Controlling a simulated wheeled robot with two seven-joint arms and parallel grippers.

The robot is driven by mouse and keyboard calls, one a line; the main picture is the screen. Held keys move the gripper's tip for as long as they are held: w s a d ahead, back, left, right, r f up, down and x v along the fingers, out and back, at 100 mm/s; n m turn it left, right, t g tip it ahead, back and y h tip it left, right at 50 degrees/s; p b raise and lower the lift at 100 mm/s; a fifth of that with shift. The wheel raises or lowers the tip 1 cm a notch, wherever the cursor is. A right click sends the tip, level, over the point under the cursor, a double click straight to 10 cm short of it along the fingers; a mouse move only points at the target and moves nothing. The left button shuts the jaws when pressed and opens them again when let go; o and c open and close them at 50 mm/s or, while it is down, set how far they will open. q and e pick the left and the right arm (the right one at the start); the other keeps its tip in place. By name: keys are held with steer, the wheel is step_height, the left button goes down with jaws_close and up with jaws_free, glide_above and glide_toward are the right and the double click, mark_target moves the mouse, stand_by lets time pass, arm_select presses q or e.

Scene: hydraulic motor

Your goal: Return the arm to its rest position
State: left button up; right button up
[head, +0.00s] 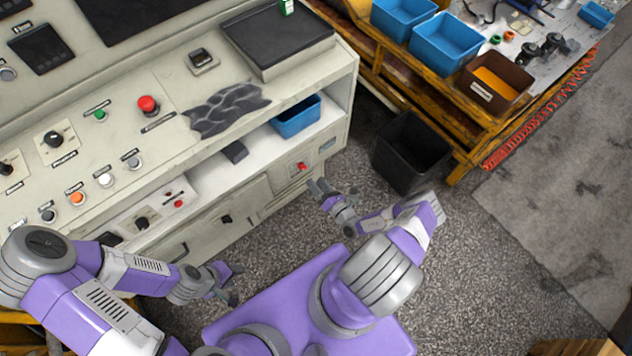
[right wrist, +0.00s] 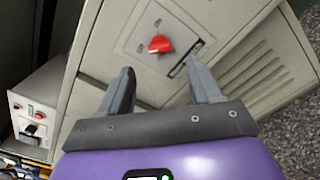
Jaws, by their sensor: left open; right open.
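My right gripper (head: 322,190) is open and empty in the head view, low in front of the grey console (head: 215,235). In the right wrist view its two fingers (right wrist: 162,88) stand apart, pointing toward a panel with a red rotary switch (right wrist: 160,44). The switch shows between and beyond the fingertips, apart from them. In the head view the red switch (head: 302,167) is on the console's lower front, just above the right gripper. My left gripper (head: 232,283) is open and empty at the lower left, in front of the console, touching nothing that I can see.
A black bin (head: 410,150) stands on the floor right of the console. Beyond it is a yellow-framed bench (head: 462,150) with blue boxes (head: 447,42). A blue tray (head: 297,116) sits on the console's shelf. Speckled floor between the bin and my body is mostly clear.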

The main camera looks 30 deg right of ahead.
stand_by(0.3)
steer(key=s+a+r+n+g+y, duration=0.1)
steer(key=a+r+n+g+y, duration=0.1)
steer(key=a+n+g+y, duration=0.5)
steer(key=s+a+r+n+g+y, duration=0.15)
steer(key=a+n+y, duration=0.3)
steer(key=a, duration=0.55)
steer(key=s+a+r+n+g+h, duration=0.1)
steer(key=s+a+n+g+h, duration=0.15)
steer(key=s+n+g, duration=0.6)
steer(key=s+a+r+n+g+h, duration=0.15)
steer(key=s+a+n+g, duration=0.35)
steer(key=n, duration=0.6)
steer(key=d+r+n+t+h, duration=0.4)
steer(key=r+n, duration=0.1)
steer(key=n, duration=0.5)
steer(key=shift+w+r, duration=0.35)
steer(key=shift+w, duration=0.05)
steer(key=shift+d+h, duration=0.1)
steer(key=shift+h, duration=0.15)
